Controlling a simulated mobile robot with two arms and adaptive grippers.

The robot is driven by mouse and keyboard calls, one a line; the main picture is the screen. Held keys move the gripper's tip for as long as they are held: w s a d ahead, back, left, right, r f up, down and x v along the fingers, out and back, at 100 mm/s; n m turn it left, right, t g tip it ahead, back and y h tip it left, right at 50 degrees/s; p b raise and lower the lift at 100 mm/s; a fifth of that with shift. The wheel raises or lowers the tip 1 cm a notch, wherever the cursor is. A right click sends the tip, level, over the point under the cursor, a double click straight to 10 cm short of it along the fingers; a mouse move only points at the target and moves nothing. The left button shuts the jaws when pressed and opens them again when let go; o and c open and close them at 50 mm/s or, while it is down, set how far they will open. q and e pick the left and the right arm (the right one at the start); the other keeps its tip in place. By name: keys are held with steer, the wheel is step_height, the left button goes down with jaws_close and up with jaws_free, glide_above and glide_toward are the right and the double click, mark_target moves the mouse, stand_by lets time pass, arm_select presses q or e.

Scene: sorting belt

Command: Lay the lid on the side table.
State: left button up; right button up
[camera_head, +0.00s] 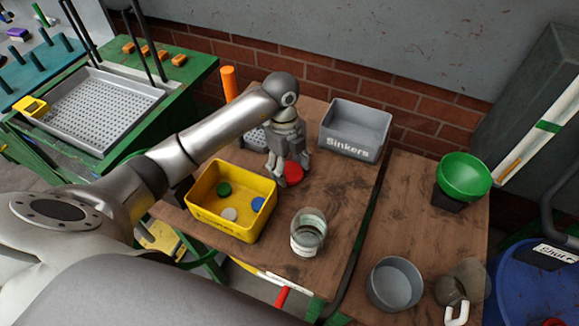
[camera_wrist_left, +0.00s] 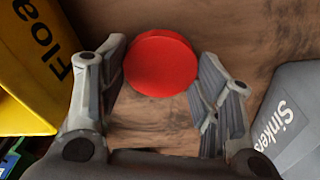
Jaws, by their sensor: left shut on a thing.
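The red round lid (camera_head: 293,174) is between the fingertips of my left gripper (camera_head: 288,168), over the middle wooden table. In the left wrist view the lid (camera_wrist_left: 160,63) shows its flat face between the two fingers of the gripper (camera_wrist_left: 158,88), which is shut on it. I cannot tell whether the lid touches the wood. An uncovered glass jar (camera_head: 307,232) stands nearer on the same table. The side table (camera_head: 418,222) seems to be the wooden surface on the right, across a narrow dark gap. My right gripper is not in view.
A yellow bin (camera_head: 207,219) with several coloured discs is left of the jar. A grey "Sinkers" bin (camera_head: 355,130) stands behind. The right table carries a green bowl-like funnel (camera_head: 464,176), a grey round pan (camera_head: 394,284) and a white-handled object (camera_head: 457,313); its middle is bare.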

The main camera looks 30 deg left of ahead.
arm_select(q)
steer(key=shift+f, duration=0.65)
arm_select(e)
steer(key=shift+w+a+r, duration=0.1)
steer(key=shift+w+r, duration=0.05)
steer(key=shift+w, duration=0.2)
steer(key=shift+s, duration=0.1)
arm_select(q)
steer(key=shift+f, duration=0.1)
steer(key=o, duration=0.6)
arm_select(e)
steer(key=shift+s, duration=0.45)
